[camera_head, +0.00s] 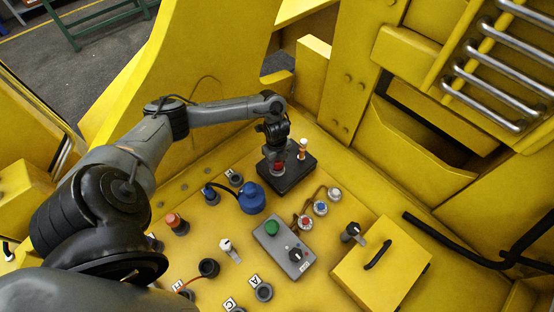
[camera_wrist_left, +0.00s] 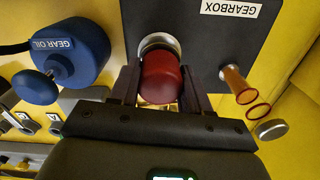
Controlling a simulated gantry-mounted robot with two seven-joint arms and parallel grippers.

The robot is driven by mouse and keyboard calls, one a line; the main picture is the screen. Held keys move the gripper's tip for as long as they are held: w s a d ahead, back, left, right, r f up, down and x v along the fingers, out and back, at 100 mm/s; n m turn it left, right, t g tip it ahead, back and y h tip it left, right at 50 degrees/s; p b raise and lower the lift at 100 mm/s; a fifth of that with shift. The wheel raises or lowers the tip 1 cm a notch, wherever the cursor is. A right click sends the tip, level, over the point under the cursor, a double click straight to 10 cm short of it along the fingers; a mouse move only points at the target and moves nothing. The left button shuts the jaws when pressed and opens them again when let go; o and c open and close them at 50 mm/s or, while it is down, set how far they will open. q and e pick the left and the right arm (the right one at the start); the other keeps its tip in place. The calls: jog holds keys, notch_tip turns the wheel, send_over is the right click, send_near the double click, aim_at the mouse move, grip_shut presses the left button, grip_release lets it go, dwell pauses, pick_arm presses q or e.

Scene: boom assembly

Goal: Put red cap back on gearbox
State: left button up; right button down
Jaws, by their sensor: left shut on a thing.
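The red cap (camera_head: 279,167) is held between the fingers of my left gripper (camera_head: 277,158), just over the black gearbox (camera_head: 287,186). In the left wrist view, the red cap (camera_wrist_left: 160,80) sits between the two dark fingers of the left gripper (camera_wrist_left: 163,88). It is in front of a round metal neck (camera_wrist_left: 158,43) on the dark gearbox plate (camera_wrist_left: 205,45), which bears a GEARBOX label. The cap overlaps part of the neck; I cannot tell whether it touches or is seated. My right gripper is not in view.
An amber tube with a metal top (camera_head: 303,147) stands on the gearbox beside the gripper. A blue GEAR OIL container (camera_head: 251,198) is close by at the left. A grey control box (camera_head: 283,247), several small fittings and a yellow box (camera_head: 380,265) fill the front.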

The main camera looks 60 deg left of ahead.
pick_arm(q)
jog(key=o, duration=1.1)
jog(key=shift+r, duration=0.45)
notch_tip(320, 180, up, 4)
notch_tip(320, 180, up, 6)
jog(key=shift+f+p, duration=0.1)
jog(key=shift+p, duration=0.65)
jog(key=shift+s, duration=0.1)
